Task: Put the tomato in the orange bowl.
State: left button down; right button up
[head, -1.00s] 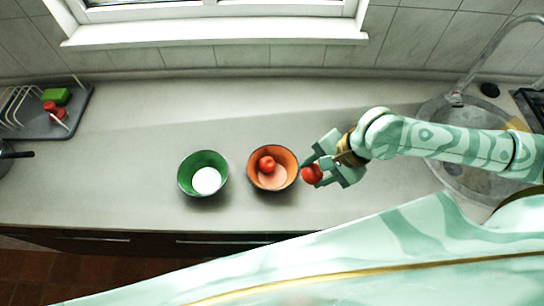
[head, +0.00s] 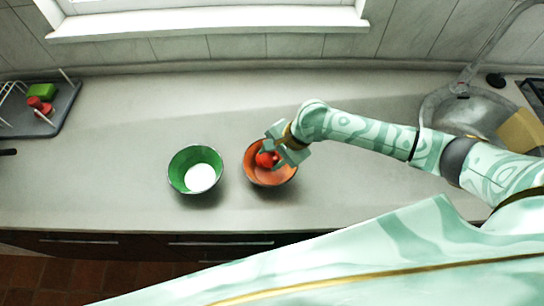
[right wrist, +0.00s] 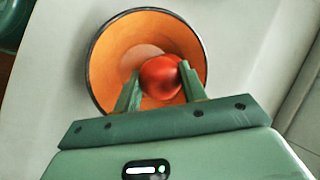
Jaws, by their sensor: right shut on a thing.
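The orange bowl (head: 271,177) stands on the grey counter, right of a green bowl; it also shows in the right wrist view (right wrist: 105,65). My right gripper (head: 272,156) is over the orange bowl, shut on a round red tomato (right wrist: 160,77). In the right wrist view the tomato sits between the two fingertips (right wrist: 159,72), in front of the bowl's inside. In the head view red shows (head: 265,159) beside the fingers; I cannot tell whether this is one tomato or two. My left gripper is not in view.
The green bowl (head: 181,177) with a white inner bottom stands close on the left. A dish rack tray (head: 62,113) with green and red things is at the far left. A sink (head: 440,112) is at the right. The counter behind the bowls is clear.

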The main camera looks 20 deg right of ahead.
jog(key=shift+f, duration=0.1)
jog(key=shift+f, duration=0.1)
jog(key=o, duration=1)
jog(key=p+v, duration=0.3)
jog(key=v, duration=0.9)
jog(key=shift+s+r+p, duration=0.1)
jog(key=shift+r+p, duration=0.15)
jog(key=shift+p, duration=0.1)
